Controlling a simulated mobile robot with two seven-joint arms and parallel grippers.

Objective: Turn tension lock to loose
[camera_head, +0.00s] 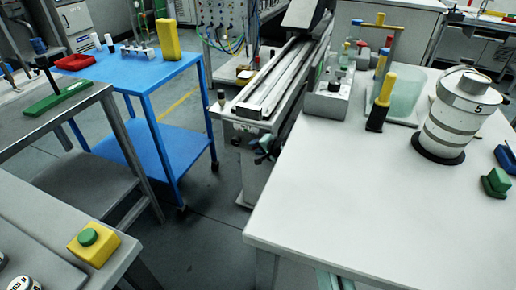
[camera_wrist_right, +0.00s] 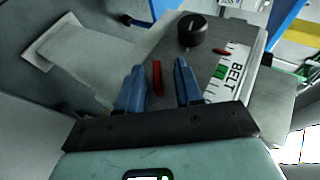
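In the right wrist view my right gripper (camera_wrist_right: 158,78) has two blue fingers spread apart. A narrow red bar (camera_wrist_right: 157,78) shows between them, with a gap on each side, so the fingers do not look closed on it. It sits on a grey panel (camera_wrist_right: 160,50), which also bears a black round knob (camera_wrist_right: 192,30), a second small red piece (camera_wrist_right: 222,51) and a white BELT label (camera_wrist_right: 223,78) with a green patch. I cannot read which part is the tension lock. In the head view a dark shape (camera_head: 266,148) at the conveyor's near end may be my right gripper. My left gripper is not seen.
The conveyor (camera_head: 280,80) stands between a blue cart (camera_head: 155,75) and a white table (camera_head: 360,200). The table holds a striped canister (camera_head: 455,120) and a grey control box (camera_head: 330,100). A yellow box with a green button (camera_head: 93,245) is at lower left. Floor is open between.

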